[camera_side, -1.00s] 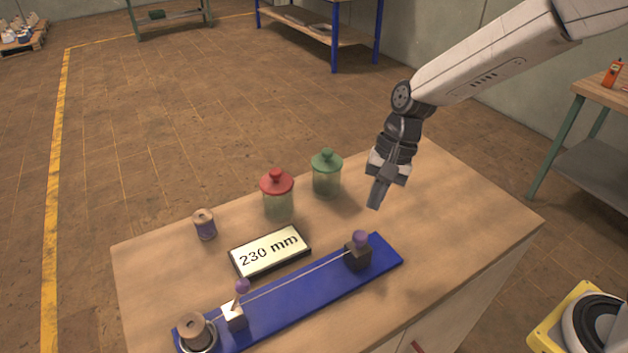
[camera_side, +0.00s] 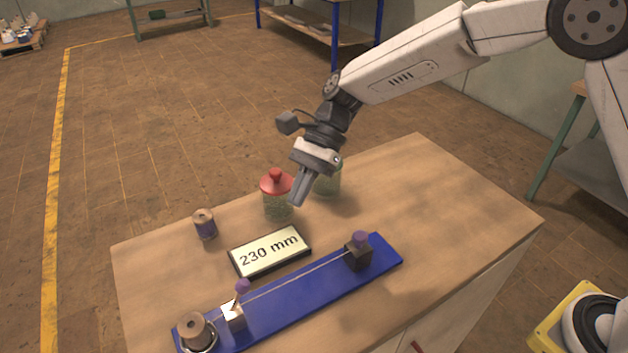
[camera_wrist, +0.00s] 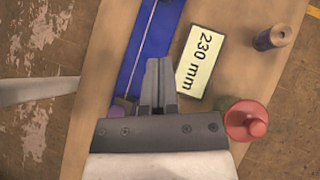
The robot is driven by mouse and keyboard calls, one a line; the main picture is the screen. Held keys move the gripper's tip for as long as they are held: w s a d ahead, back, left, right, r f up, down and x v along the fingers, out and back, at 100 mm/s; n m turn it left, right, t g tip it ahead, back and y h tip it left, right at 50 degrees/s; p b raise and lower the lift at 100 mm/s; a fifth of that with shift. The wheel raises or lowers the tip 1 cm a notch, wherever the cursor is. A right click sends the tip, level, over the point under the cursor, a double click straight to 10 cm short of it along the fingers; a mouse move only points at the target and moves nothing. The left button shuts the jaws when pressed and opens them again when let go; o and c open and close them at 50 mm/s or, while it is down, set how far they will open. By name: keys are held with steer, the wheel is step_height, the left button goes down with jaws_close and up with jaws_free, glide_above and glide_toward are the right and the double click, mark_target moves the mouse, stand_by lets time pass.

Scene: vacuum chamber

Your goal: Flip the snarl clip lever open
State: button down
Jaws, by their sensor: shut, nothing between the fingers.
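A blue board (camera_side: 300,296) lies along the front of the wooden table. A white block (camera_side: 233,317) with a purple-knobbed lever (camera_side: 242,286) stands near its left end, the lever sticking up. A dark block (camera_side: 358,256) with a purple knob (camera_side: 360,239) stands near its right end. A thin thread (camera_side: 300,270) runs between them. I cannot tell which one is the snarl clip. My gripper (camera_side: 299,203) is shut and empty, pointing down above the table behind the board. In the wrist view its fingers (camera_wrist: 158,68) overlap the board, and a purple knob (camera_wrist: 117,112) is partly hidden beside them.
A "230 mm" sign (camera_side: 270,252) lies behind the board. A red-lidded jar (camera_side: 277,197) and a green jar (camera_side: 328,182), partly covered by my gripper, stand at the back. One spool (camera_side: 204,224) stands back left; another (camera_side: 194,329) is at the board's left end. The table's right side is clear.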

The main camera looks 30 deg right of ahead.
glide_toward(238, 297)
step_height(238, 297, down, 4)
steer(key=d, duration=0.2)
steer(key=shift+s+a+r, duration=0.1)
steer(key=shift+s+a, duration=0.1)
steer(key=shift+a, duration=0.45)
steer(key=shift+s+a+f, duration=0.1)
steer(key=shift+s+a, duration=0.1)
steer(key=shift+a, duration=0.45)
steer(key=shift+s+a+r, duration=0.1)
steer(key=shift+s+a, duration=0.1)
steer(key=shift+a, duration=0.5)
